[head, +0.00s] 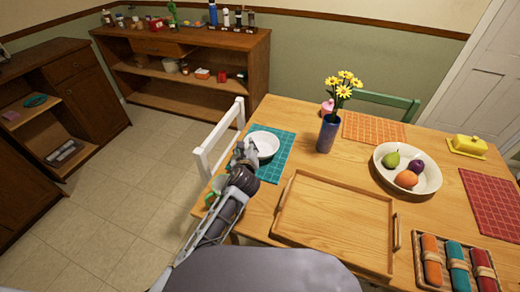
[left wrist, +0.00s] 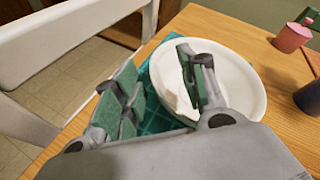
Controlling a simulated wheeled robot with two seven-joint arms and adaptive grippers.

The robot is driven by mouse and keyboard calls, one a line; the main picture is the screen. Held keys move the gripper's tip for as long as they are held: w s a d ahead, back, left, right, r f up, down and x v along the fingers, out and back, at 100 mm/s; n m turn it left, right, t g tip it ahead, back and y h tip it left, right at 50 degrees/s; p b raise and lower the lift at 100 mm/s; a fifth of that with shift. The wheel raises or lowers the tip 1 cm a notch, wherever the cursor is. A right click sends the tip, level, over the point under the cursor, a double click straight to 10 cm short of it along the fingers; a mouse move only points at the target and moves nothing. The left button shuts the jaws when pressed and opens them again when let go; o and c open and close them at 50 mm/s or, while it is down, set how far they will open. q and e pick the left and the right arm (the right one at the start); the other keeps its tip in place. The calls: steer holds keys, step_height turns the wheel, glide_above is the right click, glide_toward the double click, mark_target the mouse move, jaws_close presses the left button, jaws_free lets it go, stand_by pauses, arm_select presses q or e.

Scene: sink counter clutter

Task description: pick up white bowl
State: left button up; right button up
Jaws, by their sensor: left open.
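The white bowl (head: 266,144) sits on a teal placemat (head: 277,164) at the left end of the wooden table. My left gripper (head: 243,152) is at the bowl's left side. In the left wrist view the white bowl (left wrist: 240,90) is large, and my open left gripper (left wrist: 155,90) has one finger over the bowl's inside and the other outside its left rim, above the teal placemat (left wrist: 155,118). The rim lies between the fingers, and I cannot tell whether either touches it. My right gripper is not in view.
A blue vase with yellow flowers (head: 327,134) stands right of the bowl. A white chair (head: 215,140) stands close at the table's left edge. A wooden tray (head: 335,222) lies in front, and a fruit bowl (head: 432,182) is farther right.

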arm_select(q)
steer(key=c, duration=0.9)
steer(key=shift+r, duration=0.1)
jaws_close()
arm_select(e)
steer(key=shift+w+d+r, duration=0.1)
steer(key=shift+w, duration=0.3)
